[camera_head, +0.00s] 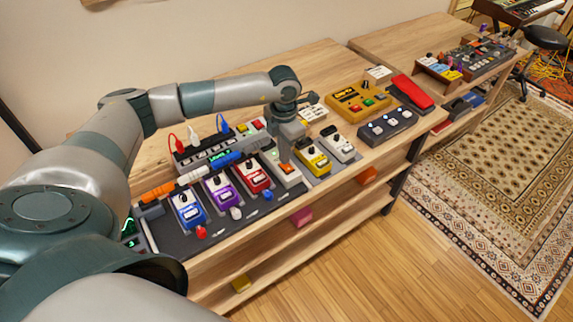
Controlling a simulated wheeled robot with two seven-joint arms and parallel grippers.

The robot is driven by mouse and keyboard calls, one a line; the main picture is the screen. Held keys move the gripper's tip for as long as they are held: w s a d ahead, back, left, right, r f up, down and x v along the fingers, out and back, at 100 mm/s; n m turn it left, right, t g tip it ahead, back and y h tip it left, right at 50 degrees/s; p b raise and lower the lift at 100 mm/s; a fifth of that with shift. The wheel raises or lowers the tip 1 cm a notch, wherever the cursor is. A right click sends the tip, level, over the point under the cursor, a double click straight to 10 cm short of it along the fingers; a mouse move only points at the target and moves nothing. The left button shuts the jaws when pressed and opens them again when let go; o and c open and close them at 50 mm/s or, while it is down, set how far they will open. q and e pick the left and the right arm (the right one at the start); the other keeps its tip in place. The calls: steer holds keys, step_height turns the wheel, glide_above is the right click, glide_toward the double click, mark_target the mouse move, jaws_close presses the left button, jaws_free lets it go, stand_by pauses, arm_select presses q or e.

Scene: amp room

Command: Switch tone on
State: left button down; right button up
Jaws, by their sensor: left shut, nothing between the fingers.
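A board (262,204) on the wooden bench carries a row of pedals: a blue one (187,212), a purple one (221,194), a red one (253,178), a grey-white one (290,177) and a yellow one (313,159). The pedal labels are too small to read, so I cannot tell which is tone. My left gripper (284,163) is shut and empty, pointing down over the grey-white pedal. It hides part of that pedal, and I cannot tell whether it touches it. My right gripper is out of view.
Behind the row stands a box with coloured plugs (222,126). An orange-yellow unit (363,101), a dark switch unit (387,126) and a red pedal (412,92) sit farther right. A lower shelf (330,215) holds small coloured blocks. A patterned rug (480,170) lies right.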

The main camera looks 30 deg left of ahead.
arm_select(q)
step_height(320, 180, up, 6)
steer(key=p, duration=0.2)
stand_by(0.6)
stand_by(0.4)
